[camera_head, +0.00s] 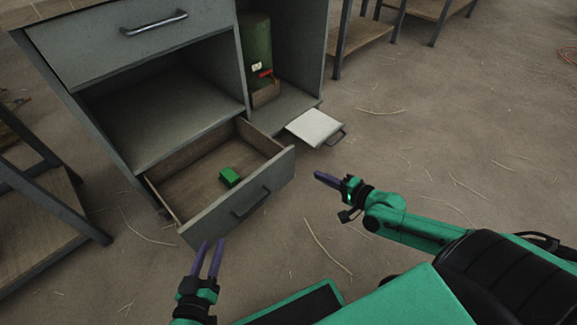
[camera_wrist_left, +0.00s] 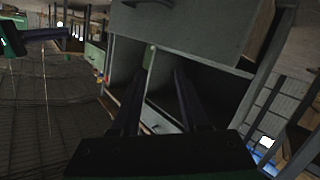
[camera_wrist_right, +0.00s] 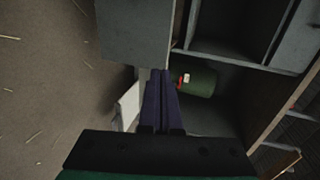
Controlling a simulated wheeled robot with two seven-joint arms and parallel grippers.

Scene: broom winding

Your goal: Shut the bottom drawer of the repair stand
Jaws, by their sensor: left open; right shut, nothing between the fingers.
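The repair stand (camera_head: 137,170) is a grey cabinet at the upper left of the head view. Its bottom drawer (camera_head: 228,213) is pulled out and has a wooden inside and a dark bar handle (camera_head: 250,203). A small green block (camera_head: 230,177) lies in it. My left gripper (camera_head: 208,258) is open and empty, in front of the drawer's left end and apart from it. My right gripper (camera_head: 327,179) is shut and empty, to the right of the drawer front. The left wrist view shows the left fingers (camera_wrist_left: 160,95) apart, and the right wrist view shows the right fingers (camera_wrist_right: 160,100) together.
The top drawer (camera_head: 135,40) is shut above an open shelf. A green cylinder (camera_head: 257,50) stands in the right compartment. A white panel with a handle (camera_head: 314,127) sticks out low at right. A bench (camera_head: 35,190) stands at left.

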